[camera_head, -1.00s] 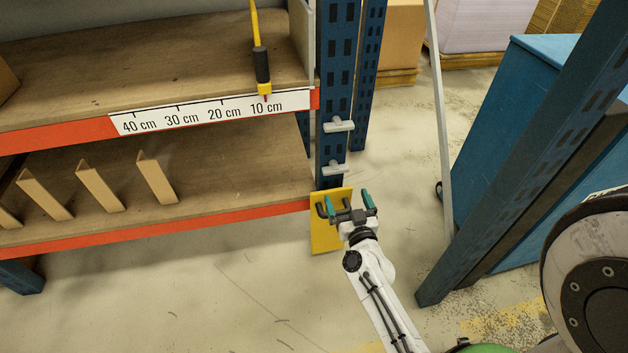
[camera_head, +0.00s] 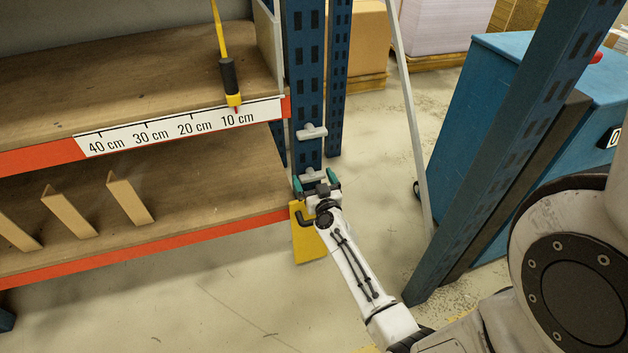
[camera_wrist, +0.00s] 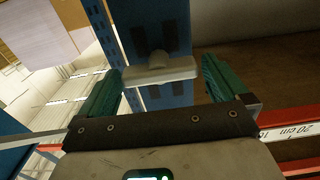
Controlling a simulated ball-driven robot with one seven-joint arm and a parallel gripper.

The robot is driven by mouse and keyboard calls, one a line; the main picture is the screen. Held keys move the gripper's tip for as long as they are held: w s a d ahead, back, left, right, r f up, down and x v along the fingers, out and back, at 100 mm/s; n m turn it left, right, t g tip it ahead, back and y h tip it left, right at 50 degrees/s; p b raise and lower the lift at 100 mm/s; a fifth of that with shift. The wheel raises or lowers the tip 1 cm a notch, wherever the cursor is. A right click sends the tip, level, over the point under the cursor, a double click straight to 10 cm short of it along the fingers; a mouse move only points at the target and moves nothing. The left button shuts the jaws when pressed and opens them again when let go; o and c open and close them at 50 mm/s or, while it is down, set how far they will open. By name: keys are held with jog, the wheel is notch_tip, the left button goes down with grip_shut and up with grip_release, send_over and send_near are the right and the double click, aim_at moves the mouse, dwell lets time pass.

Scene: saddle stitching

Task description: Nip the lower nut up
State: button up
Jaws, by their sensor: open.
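The lower nut (camera_head: 313,174) is a pale grey wing nut on the blue slotted upright (camera_head: 305,90), with its wings lying roughly level. The upper nut (camera_head: 311,132), of the same kind, is above it on the same upright. My gripper (camera_head: 315,181) is open at the lower nut, its green fingers on either side of it. In the wrist view the lower nut (camera_wrist: 158,68) lies between the fingertips, its wings reaching close to both fingers. I cannot tell whether they touch.
A yellow plate (camera_head: 305,245) hangs below, behind my arm. The shelf (camera_head: 170,185) with its orange beam is to the left. A blue post (camera_head: 490,170) and blue cabinet (camera_head: 510,100) stand to the right.

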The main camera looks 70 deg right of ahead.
jog(key=shift+c, duration=0.3)
jog(key=c, duration=0.7)
jog(key=shift+m, duration=0.3)
jog(key=m, duration=0.3)
jog(key=shift+m, duration=0.3)
jog(key=m, duration=0.4)
jog(key=shift+s+f+m, duration=0.1)
jog(key=shift+m, duration=0.2)
jog(key=m, duration=0.4)
jog(key=shift+s+d+f+m, duration=0.1)
jog(key=shift+m, duration=2.7)
jog(key=shift+f, duration=0.1)
